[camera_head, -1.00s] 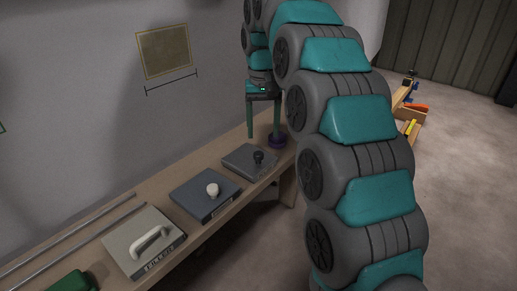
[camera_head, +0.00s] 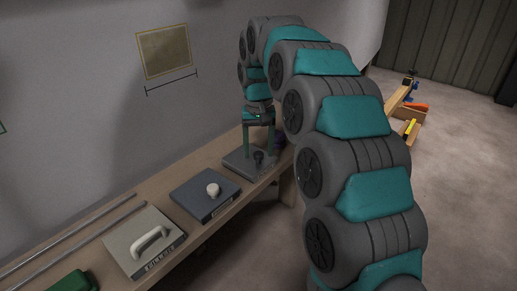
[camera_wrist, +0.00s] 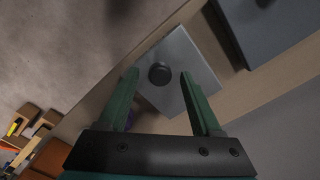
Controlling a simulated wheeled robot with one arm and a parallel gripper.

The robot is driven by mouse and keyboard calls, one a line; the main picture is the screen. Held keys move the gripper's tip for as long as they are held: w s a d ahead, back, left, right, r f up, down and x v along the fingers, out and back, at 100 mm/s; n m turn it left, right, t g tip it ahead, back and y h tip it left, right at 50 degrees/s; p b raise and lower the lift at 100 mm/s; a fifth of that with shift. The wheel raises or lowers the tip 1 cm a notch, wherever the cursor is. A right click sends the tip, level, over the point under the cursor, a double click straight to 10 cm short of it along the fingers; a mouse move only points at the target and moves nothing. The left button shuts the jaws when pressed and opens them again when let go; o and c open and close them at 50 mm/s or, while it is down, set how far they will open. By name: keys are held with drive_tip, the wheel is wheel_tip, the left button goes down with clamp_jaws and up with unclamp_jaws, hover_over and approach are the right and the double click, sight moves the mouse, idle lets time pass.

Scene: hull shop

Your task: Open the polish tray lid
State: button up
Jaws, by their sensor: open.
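Three flat lidded trays stand in a row on the bench. The far grey one (camera_head: 238,163) has a black knob (camera_head: 258,157) on its lid; in the wrist view its lid (camera_wrist: 187,62) and knob (camera_wrist: 159,74) show from above. The middle one (camera_head: 196,201) is blue-grey with a pale round knob (camera_head: 212,189). The near one (camera_head: 122,243) is pale with a white bar handle (camera_head: 150,241). All lids look closed. My gripper (camera_head: 260,153) is open above the far tray, its fingers either side of the black knob.
A purple round object (camera_wrist: 126,121) stands just beyond the far tray. Metal rods (camera_head: 70,236) lie along the wall side of the bench (camera_head: 170,176). A green object (camera_head: 68,284) is at the near end. Wooden boxes (camera_head: 408,114) stand on the floor at right.

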drive_tip(key=shift+f, duration=0.2)
clamp_jaws()
idle(0.5)
idle(0.9)
